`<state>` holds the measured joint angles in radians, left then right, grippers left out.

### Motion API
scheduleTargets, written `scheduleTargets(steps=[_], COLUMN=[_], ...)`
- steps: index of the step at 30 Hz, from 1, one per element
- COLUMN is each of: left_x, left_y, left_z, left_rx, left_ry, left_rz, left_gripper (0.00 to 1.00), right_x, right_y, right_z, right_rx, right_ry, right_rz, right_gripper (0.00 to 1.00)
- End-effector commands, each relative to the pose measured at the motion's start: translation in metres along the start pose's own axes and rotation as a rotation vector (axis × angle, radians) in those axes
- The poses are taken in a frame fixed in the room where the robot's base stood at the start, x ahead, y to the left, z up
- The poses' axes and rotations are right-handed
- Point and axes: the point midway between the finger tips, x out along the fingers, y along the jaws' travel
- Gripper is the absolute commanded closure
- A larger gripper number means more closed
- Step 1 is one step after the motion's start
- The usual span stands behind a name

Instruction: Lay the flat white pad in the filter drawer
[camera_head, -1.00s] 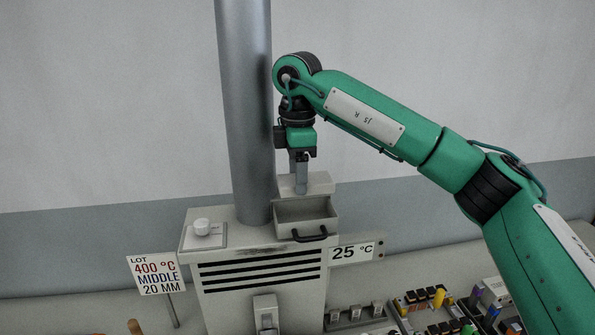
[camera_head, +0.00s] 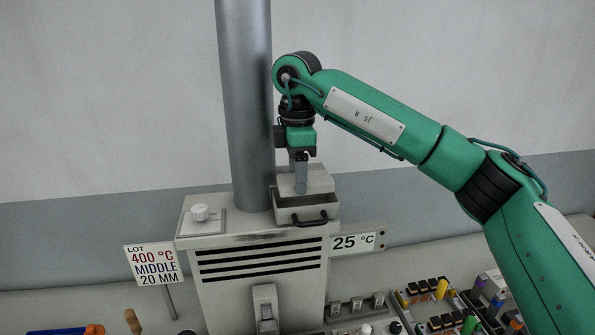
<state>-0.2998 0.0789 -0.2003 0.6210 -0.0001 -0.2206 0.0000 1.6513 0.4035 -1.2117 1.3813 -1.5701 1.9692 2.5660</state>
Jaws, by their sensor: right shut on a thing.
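The flat white pad (camera_head: 317,181) is held level in my right gripper (camera_head: 301,190), which points straight down and is shut on it. The filter drawer (camera_head: 308,214) is pulled open at the top right of the grey cabinet and has a black handle. The pad is over the drawer's opening and hides most of its inside. I cannot tell whether the pad touches the drawer. My left gripper is not in view.
A thick metal pipe (camera_head: 244,100) rises from the grey cabinet (camera_head: 255,290), close beside my right gripper. Trays of small parts (camera_head: 430,308) lie at lower right.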

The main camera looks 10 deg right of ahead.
Motion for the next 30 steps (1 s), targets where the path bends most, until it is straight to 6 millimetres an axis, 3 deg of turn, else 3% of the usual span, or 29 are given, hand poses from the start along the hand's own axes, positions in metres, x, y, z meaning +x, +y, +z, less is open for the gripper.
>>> scheduleTargets(steps=[11,12,15,25,30], left_x=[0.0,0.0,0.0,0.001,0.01], left_y=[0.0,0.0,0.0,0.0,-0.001], left_z=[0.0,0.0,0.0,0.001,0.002], left_rx=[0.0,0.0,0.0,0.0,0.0], left_ry=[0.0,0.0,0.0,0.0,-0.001], left_rz=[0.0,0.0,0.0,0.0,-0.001], left_gripper=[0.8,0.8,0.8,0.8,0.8], right_x=[0.0,0.0,0.0,-0.002,-0.019], right_y=[0.0,0.0,0.0,0.0,0.0], right_z=[0.0,0.0,0.0,0.0,-0.001], right_rx=[0.0,0.0,0.0,0.0,0.001], right_ry=[0.0,0.0,0.0,0.0,0.001], right_rz=[0.0,0.0,0.0,0.001,0.003], right_gripper=[0.68,0.39,0.21,0.21,0.21])
